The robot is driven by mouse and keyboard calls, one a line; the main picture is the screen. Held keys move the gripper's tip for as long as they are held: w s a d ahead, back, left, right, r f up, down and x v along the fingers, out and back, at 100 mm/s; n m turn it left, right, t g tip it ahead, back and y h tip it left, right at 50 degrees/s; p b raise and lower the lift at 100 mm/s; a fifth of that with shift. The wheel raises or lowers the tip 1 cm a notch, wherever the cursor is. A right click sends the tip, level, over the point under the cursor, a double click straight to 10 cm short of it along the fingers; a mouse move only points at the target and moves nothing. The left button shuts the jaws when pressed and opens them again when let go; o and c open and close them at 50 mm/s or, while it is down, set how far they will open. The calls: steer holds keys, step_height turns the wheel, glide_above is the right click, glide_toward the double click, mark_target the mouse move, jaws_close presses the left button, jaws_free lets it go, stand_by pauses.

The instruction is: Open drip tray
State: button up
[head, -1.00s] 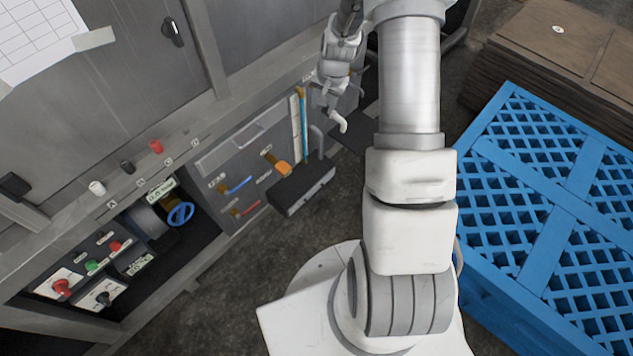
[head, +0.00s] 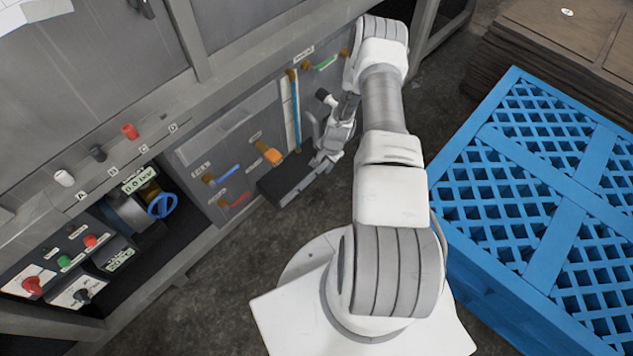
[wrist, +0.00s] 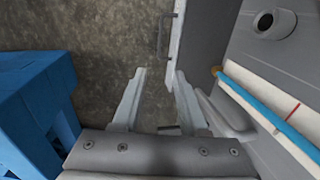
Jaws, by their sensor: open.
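The drip tray (head: 283,184) is a dark grey box low on the cabinet front, sticking out over the floor. In the wrist view its grey body (wrist: 207,38) is at the upper right, with a thin handle (wrist: 163,36) on its front side. My gripper (head: 326,155) is beside the tray's right end in the head view. In the wrist view my gripper (wrist: 160,75) is open and empty, with floor between its fingers. The right fingertip is close to the tray's near edge; whether they touch cannot be told.
The cabinet front carries an orange handle (head: 268,153), a blue lever (head: 228,174) and a red lever (head: 238,199). A blue tube gauge (wrist: 250,104) is right of my fingers. A blue pallet (head: 540,200) stands at the right. Floor is free before the tray.

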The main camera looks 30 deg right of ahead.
mark_target(316, 184)
steer(key=w+f+b, duration=0.1)
steer(key=f+b, duration=0.1)
steer(key=f, duration=0.3)
steer(key=w+f+b, duration=0.1)
steer(key=f, duration=0.4)
steer(key=w+a+f+b, duration=0.1)
steer(key=f+b, duration=0.1)
steer(key=f, duration=0.3)
steer(key=shift+f+b, duration=0.3)
jaws_close()
stand_by(0.6)
